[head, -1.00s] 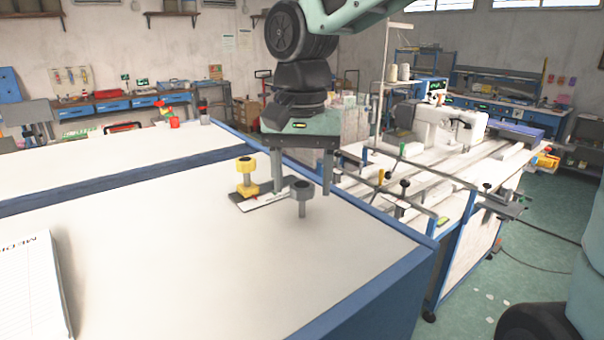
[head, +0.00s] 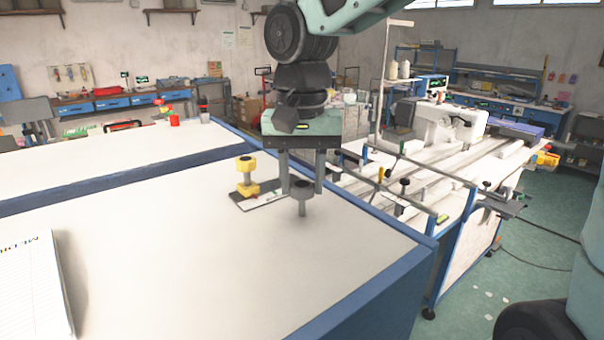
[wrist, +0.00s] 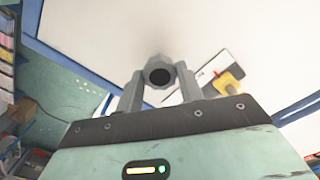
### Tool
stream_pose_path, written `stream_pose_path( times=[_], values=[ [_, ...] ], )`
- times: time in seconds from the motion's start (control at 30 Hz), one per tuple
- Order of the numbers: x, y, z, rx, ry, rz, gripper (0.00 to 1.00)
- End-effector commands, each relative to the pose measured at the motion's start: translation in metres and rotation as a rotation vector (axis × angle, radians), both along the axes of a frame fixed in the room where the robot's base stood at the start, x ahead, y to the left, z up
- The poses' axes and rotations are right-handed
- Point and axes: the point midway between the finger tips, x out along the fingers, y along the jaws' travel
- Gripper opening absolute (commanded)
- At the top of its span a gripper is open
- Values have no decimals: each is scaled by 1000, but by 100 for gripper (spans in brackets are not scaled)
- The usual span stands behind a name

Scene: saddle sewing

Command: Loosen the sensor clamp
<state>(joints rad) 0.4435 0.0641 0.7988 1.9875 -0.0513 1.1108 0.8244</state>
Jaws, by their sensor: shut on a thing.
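A grey knob on a short grey post (head: 302,207) stands upright on the white table top; in the wrist view its round head with a dark centre (wrist: 159,76) sits between the fingers. My gripper (head: 302,188) points down over it and is shut on this grey knob. In the wrist view my gripper (wrist: 160,84) has one finger on each side of the head. A yellow knob on a yellow base (head: 247,176) stands just left of it; it also shows in the wrist view (wrist: 228,84). I cannot tell which knob belongs to the sensor clamp.
A flat black and white plate (head: 262,201) lies by the yellow base. The white table (head: 170,250) is clear in front. A printed pad (head: 35,290) lies at its left edge. A sewing machine bench (head: 440,185) stands beyond the table's right edge.

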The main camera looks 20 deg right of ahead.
Motion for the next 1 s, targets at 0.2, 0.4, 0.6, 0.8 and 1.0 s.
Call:
stream_pose_path(
  times=[0.2, 0.4, 0.6, 0.8, 1.0],
  values=[
    [0, 1, 3, 0, -1, 187, 14],
    [0, 1, 3, 0, -2, 378, 14],
    [0, 1, 3, 0, -2, 567, 14],
    [1, 0, 4, 0, -2, 757, 14],
    [1, 0, 4, 0, -2, 946, 14]
  ],
)
